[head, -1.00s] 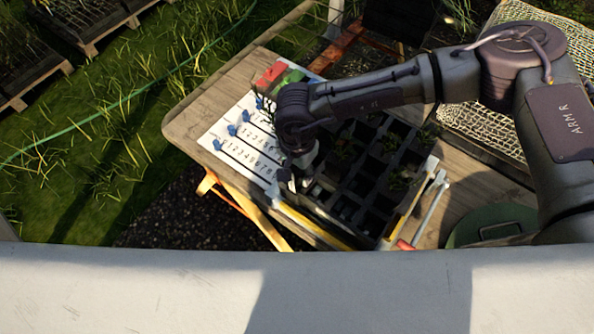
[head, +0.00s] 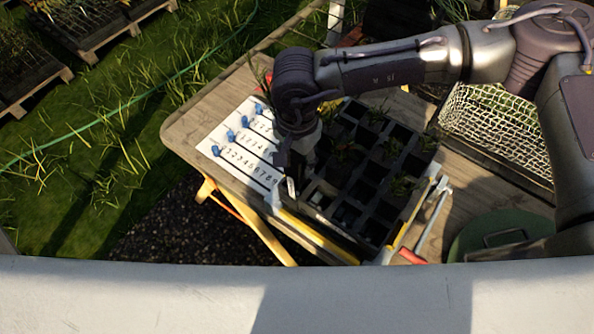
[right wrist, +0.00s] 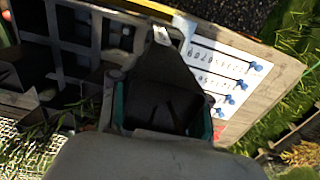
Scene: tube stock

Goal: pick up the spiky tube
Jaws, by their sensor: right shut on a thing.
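My right gripper (head: 290,172) points down at the near left edge of the black tray (head: 322,190), beside the number board (head: 236,146). It is shut on a dark tube, mostly hidden by the wrist and fingers in the head view. In the right wrist view the gripper (right wrist: 163,95) shows dark between teal edges; the tube's outline is unclear there. My left gripper is out of view.
The tray has many empty cells and several leafy plants (head: 392,147). Blue pegs stand on the white board. A green round lid (head: 500,235) and a wire-mesh crate (head: 500,130) are at right.

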